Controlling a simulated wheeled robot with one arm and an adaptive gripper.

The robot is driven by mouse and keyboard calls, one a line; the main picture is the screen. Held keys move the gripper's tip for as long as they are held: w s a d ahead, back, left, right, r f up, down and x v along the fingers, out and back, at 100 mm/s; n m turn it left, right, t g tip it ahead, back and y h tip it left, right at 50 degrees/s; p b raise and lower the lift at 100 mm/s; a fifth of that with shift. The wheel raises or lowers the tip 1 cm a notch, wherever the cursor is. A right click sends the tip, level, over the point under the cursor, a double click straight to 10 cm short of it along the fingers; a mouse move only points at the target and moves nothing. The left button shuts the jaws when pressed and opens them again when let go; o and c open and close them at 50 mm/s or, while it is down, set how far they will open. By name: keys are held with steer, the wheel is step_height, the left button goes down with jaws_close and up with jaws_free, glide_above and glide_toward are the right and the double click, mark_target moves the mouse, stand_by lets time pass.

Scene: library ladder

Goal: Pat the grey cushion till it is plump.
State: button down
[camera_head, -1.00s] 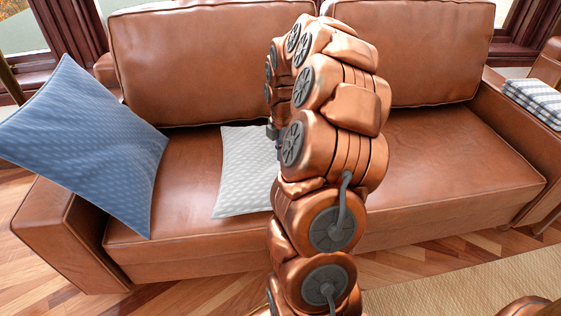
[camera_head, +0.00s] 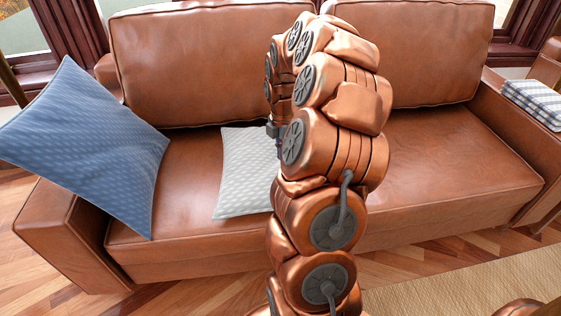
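The grey cushion (camera_head: 243,178) is pale with a fine pattern and lies on the seat of the brown leather sofa (camera_head: 418,160), left of the middle. Its right part is hidden behind my copper-coloured arm. My gripper (camera_head: 274,131) is mostly hidden behind the arm; only a small dark grey part shows at the arm's left edge, by the cushion's upper right side. I cannot tell whether it touches the cushion or whether its fingers are open.
A blue patterned cushion (camera_head: 88,145) leans over the sofa's left armrest (camera_head: 62,235). A folded checked cloth (camera_head: 537,100) lies on the right armrest. The seat to the right of my arm is bare. A beige rug (camera_head: 460,285) lies on the wooden floor in front.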

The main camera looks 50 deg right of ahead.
step_height(320, 180, up, 7)
steer(key=p, duration=0.4)
steer(key=shift+r, duration=0.2)
stand_by(0.6)
